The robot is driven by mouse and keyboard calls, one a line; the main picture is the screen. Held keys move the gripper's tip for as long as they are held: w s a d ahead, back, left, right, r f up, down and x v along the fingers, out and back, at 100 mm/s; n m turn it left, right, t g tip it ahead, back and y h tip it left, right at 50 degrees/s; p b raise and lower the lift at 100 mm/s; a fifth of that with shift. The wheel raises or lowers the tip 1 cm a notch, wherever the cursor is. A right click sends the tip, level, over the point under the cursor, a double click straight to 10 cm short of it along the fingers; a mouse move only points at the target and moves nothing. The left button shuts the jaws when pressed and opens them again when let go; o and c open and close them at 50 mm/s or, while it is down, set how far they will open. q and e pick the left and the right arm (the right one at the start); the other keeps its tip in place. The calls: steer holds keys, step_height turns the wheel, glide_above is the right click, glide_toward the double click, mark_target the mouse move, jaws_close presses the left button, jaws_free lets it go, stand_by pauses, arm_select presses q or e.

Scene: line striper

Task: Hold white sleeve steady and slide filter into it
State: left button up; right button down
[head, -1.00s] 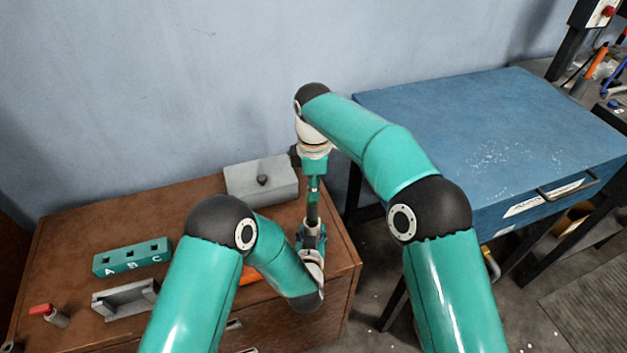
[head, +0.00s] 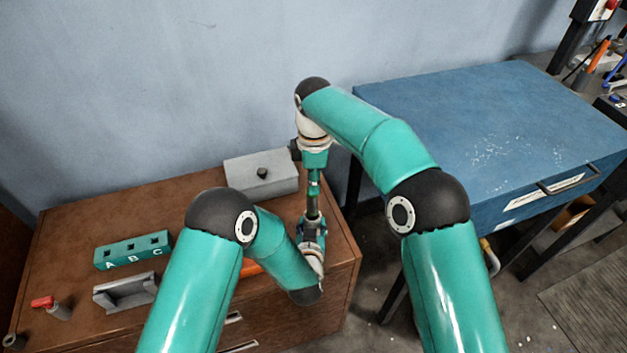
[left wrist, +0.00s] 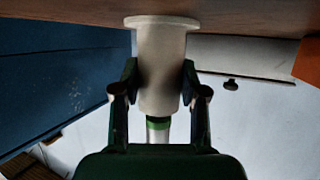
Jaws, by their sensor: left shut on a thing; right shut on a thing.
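In the left wrist view, the white sleeve (left wrist: 161,68) is a pale cylinder with a wide flange at the end nearest the wooden top. My left gripper (left wrist: 160,92) is shut around it; in the head view this gripper (head: 312,232) is low, and the sleeve is mostly hidden there. The filter (left wrist: 158,130), a light cylinder with a green band, lines up with the sleeve's other end. How far it is inside cannot be told. In the head view, the filter (head: 313,207) shows as a dark length below my right gripper (head: 314,190), which points down and is shut on it.
A brown cabinet (head: 190,215) lies beneath. It carries a grey block with a dark knob (head: 250,180), a green A-B-C block (head: 132,252), a grey cradle (head: 125,296) and a red-capped item (head: 57,309). A blue workbench (head: 480,120) stands at right.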

mark_target(314, 203)
steer(key=shift+f, duration=4.45)
stand_by(2.0)
steer(key=c, duration=1)
jaws_free()
steer(key=o, duration=0.3)
steer(key=shift+o, duration=0.2)
steer(key=shift+r, duration=0.15)
steer(key=shift+r, duration=3.35)
